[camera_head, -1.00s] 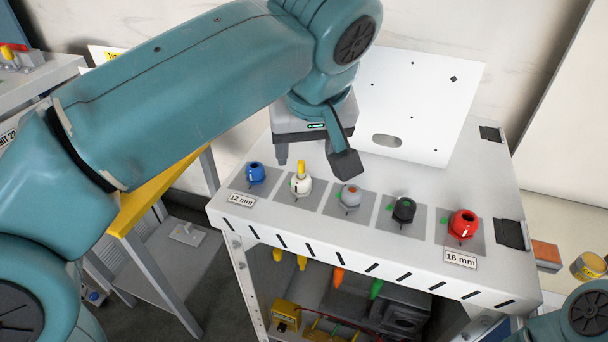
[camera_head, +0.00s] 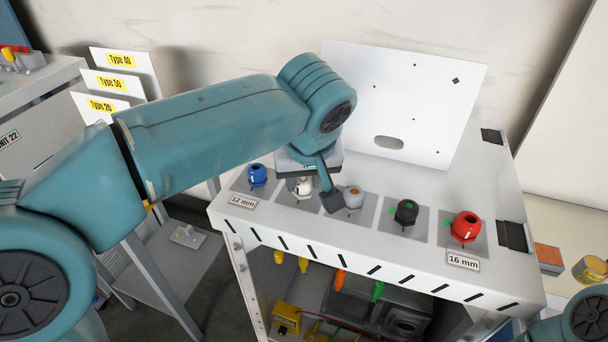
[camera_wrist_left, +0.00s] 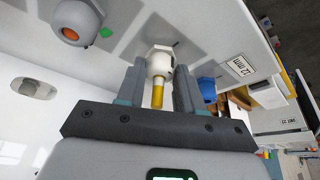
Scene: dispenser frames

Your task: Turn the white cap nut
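The white cap nut (camera_head: 303,187) sits upright on a grey square pad on the table, second from the left in the row. In the left wrist view the nut (camera_wrist_left: 160,61) shows with a yellow stem (camera_wrist_left: 157,97) pointing toward my gripper. My left gripper (camera_wrist_left: 160,70) hangs over it, with its two fingers apart on either side of the nut and stem. I see no clear grip on the nut; whether a finger touches it is hard to tell. My right gripper is out of view.
The blue nut (camera_head: 257,175) stands left of the white one. The grey nut (camera_head: 353,197) is close on its right, then the black nut (camera_head: 406,212) and the red nut (camera_head: 466,227). A white upright panel (camera_head: 400,95) stands behind. The table's middle back is clear.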

